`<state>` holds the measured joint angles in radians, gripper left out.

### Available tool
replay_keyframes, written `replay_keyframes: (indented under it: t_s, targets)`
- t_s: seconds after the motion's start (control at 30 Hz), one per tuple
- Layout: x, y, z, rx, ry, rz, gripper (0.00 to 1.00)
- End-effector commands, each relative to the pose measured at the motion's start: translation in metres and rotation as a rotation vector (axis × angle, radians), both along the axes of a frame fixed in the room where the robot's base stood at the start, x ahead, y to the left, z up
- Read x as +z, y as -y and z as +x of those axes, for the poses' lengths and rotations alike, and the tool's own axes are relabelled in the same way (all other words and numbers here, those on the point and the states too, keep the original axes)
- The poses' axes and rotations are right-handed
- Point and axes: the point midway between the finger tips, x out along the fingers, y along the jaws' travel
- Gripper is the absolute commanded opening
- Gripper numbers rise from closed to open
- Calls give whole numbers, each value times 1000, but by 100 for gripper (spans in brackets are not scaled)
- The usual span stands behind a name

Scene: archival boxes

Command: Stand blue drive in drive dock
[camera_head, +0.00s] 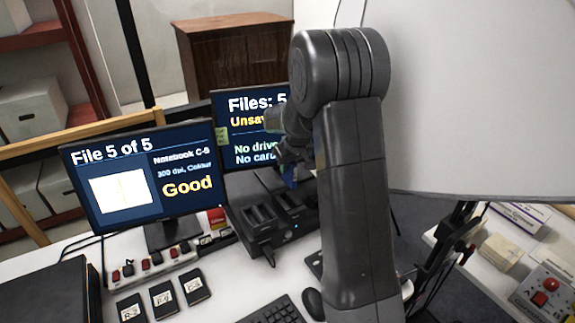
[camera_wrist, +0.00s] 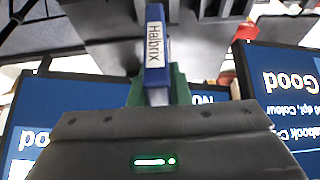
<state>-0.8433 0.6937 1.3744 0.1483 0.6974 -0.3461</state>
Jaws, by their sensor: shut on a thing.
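The blue drive (camera_head: 290,174) shows as a small blue patch below my gripper (camera_head: 286,155), largely hidden by my arm in the head view. In the wrist view the blue drive (camera_wrist: 154,62) carries a white label reading "Halbrix". My gripper (camera_wrist: 160,95) is shut on it; green parts show behind the drive. The dark drive dock (camera_head: 262,218) stands on the desk, with slots on top and a small blue light at its front. The drive is over or at the dock's back right part. I cannot tell whether its lower end is inside a slot.
Two monitors (camera_head: 140,185) (camera_head: 245,110) stand behind and left of the dock. A power strip (camera_head: 150,262) with red switches and several black labelled cases (camera_head: 162,297) lie front left. A keyboard (camera_head: 275,308) is in front. A large pale panel (camera_head: 470,100) fills the right.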

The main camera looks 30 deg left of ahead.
Motion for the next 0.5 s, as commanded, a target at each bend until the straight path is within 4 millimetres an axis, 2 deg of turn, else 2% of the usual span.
replay_keyframes:
  t_s: [0.5]
  targets:
    - [-34,0,0,0,1,0,0]
